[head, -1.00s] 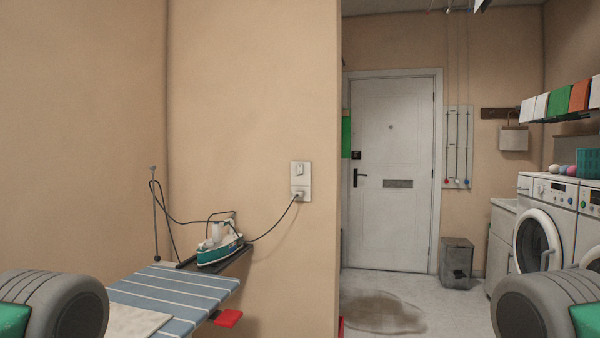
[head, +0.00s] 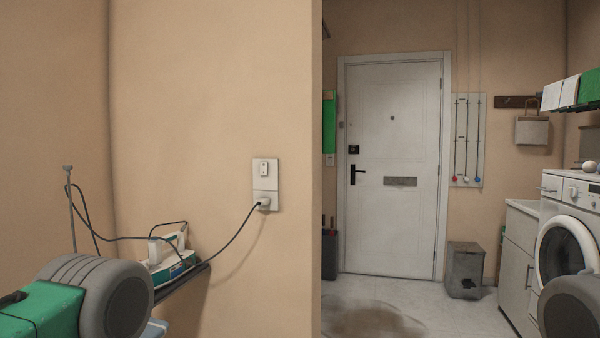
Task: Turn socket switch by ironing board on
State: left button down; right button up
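The wall socket (head: 265,198) is a white plate on the beige wall in the head view, left of the wall's end. Its switch (head: 264,169) is a small raised rocker on the upper part; I cannot tell its position. A plug with a dark cord sits in the lower part. The cord runs down left to the iron (head: 170,258), white and teal, on a dark rest at the ironing board's end. The ironing board (head: 156,328) is mostly hidden behind my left arm. Parts of both my arms show at the lower left and lower right; neither gripper's fingers are visible.
The wall edge (head: 316,200) stands right of the socket. Beyond it are a white door (head: 394,170), a grey bin (head: 465,270) and a washing machine (head: 568,235). A dark stain (head: 370,320) marks the open floor before the door.

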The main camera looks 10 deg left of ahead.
aim_at(264, 166)
jog(key=i+l+z, duration=0.1)
jog(key=i, duration=0.4)
jog(key=i+l, duration=0.25)
jog(key=i, duration=0.25)
jog(key=z, duration=0.05)
